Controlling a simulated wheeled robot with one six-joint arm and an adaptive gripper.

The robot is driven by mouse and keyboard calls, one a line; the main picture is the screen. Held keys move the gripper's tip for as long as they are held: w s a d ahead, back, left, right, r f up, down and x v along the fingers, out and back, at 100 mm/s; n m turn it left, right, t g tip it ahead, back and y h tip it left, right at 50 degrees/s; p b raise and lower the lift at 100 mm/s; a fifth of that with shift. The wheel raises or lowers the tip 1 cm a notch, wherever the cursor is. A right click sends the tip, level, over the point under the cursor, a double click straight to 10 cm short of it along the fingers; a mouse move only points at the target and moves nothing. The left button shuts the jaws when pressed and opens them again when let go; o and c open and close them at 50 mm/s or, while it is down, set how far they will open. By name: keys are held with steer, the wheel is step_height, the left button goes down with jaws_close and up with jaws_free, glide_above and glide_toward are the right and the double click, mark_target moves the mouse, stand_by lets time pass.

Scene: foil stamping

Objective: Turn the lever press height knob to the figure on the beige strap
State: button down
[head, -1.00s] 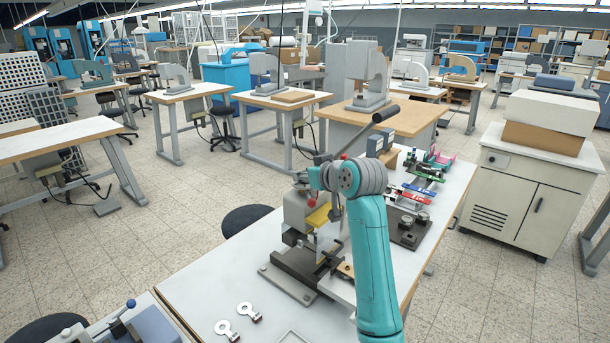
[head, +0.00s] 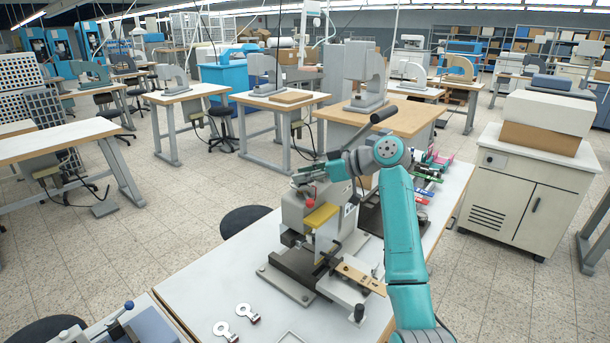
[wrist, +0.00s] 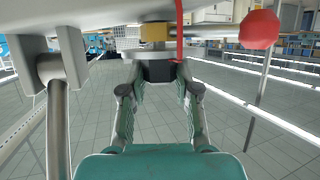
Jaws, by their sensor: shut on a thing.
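The lever press (head: 298,212) stands on the white bench, with a grey body, a yellow block and a long lever. My gripper (head: 303,175) is at the top of the press. In the wrist view my gripper (wrist: 160,76) has its two fingers closed on the sides of a dark knob (wrist: 158,70), below a grey disc and a brass collar. No figure on the knob can be read. A beige strap (head: 358,279) lies across the front of the press base. Its figure is too small to read.
A red ball (head: 310,204) is on the press, close below my gripper; it shows at upper right in the wrist view (wrist: 260,29). The black lever grip (head: 384,113) rises behind my arm. Two metal tags (head: 222,329) lie on clear bench at the front.

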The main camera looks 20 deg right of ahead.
steer(key=shift+g, duration=0.3)
steer(key=c, duration=0.8)
jaws_free()
steer(key=v, duration=1.2)
steer(key=shift+s+f, duration=0.1)
steer(key=shift+f, duration=0.05)
